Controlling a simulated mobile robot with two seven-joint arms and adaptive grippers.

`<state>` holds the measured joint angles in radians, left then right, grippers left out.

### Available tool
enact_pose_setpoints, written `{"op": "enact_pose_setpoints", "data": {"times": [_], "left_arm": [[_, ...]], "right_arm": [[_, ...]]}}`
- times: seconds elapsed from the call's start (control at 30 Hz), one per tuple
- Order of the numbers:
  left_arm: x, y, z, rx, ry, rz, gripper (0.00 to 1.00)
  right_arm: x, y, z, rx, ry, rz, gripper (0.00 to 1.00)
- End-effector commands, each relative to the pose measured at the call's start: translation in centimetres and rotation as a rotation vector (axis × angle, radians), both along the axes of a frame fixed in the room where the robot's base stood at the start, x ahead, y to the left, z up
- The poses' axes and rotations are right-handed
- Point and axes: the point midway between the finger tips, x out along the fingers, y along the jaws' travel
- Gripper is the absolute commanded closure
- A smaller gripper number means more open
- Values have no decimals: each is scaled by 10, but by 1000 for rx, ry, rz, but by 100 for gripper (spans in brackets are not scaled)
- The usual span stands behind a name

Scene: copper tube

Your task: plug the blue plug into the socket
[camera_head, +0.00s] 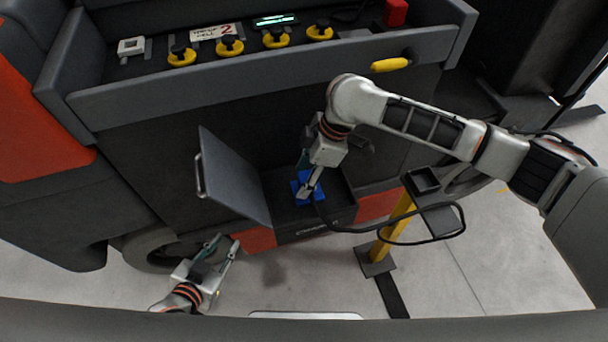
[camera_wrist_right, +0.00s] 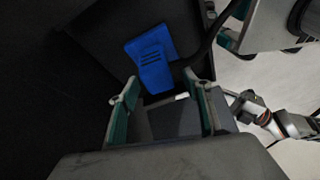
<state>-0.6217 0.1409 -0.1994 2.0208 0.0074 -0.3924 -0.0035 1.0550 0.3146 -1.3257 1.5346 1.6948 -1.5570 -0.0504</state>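The blue plug (camera_head: 303,200) is in the dark open compartment of the machine, with a black cable running right from that spot. I cannot tell whether part of the blue shape is the socket. My right gripper (camera_head: 310,187) reaches down over the blue part. In the right wrist view, the blue part (camera_wrist_right: 150,62) lies just beyond the fingertips. The right gripper (camera_wrist_right: 160,88) is open there, its fingers apart with nothing visibly clamped. My left gripper (camera_head: 224,243) is open and empty at the lower left, in front of the machine.
A raised grey lid (camera_head: 232,178) stands left of the compartment. A yellow post (camera_head: 394,228) with a dark holder (camera_head: 424,181) stands right; the black cable (camera_head: 440,238) loops near it. A shelf with yellow knobs (camera_head: 229,46) is above.

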Motion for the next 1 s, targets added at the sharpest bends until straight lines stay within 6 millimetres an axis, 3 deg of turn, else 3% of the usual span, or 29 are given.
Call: {"op": "enact_pose_setpoints", "data": {"times": [0.17, 0.7, 1.0], "left_arm": [[-4, 1, -2, 0, 7, 0, 75], [-4, 0, -3, 1, 8, 0, 75], [-4, 0, -3, 1, 8, 0, 75]], "right_arm": [[2, -4, 10, 0, -2, 0, 51], [7, -36, 101, 0, -3, 1, 51], [6, -41, 113, 0, 0, -1, 51]]}}
